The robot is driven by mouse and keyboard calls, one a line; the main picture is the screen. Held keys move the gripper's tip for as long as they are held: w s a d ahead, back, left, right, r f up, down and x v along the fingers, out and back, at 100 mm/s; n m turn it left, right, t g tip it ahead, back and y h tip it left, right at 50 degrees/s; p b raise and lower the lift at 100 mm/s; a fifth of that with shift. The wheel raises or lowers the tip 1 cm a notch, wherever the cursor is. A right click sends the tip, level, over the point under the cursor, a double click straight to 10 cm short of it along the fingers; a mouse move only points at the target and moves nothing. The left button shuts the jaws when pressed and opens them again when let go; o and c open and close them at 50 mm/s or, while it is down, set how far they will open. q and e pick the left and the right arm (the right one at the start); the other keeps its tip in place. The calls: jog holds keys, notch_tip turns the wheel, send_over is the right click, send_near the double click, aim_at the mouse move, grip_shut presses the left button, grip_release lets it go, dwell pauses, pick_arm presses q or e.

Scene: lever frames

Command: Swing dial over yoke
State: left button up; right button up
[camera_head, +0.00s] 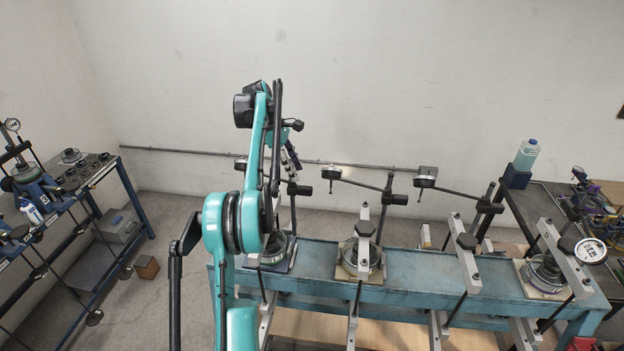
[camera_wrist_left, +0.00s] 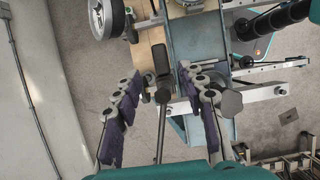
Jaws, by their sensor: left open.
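My left gripper (camera_head: 291,160) is partly hidden behind its own teal arm, above the back left of the blue bench. In the left wrist view its fingers (camera_wrist_left: 162,108) are spread and empty, with a dark clamp and rod (camera_wrist_left: 160,62) seen between and beyond them. Dials on swing arms stand out behind the bench: a left one (camera_head: 240,163) partly hidden by my arm, a middle one (camera_head: 331,173) and a right one (camera_head: 425,180). A round dial (camera_wrist_left: 107,18) shows at the wrist view's upper left. Metal yoke bars (camera_head: 363,240) stand on the bench. My right gripper is not in view.
The blue bench (camera_head: 400,270) carries several lever frames, with a white-faced dial (camera_head: 591,251) at its right end. A dark side table with a bottle (camera_head: 526,154) stands at right. Another workbench (camera_head: 120,170) stands at left. A rail (camera_head: 220,155) runs along the wall.

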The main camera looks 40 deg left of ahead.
aim_at(305, 187)
pick_arm(q)
jog(key=x, duration=0.7)
grip_shut()
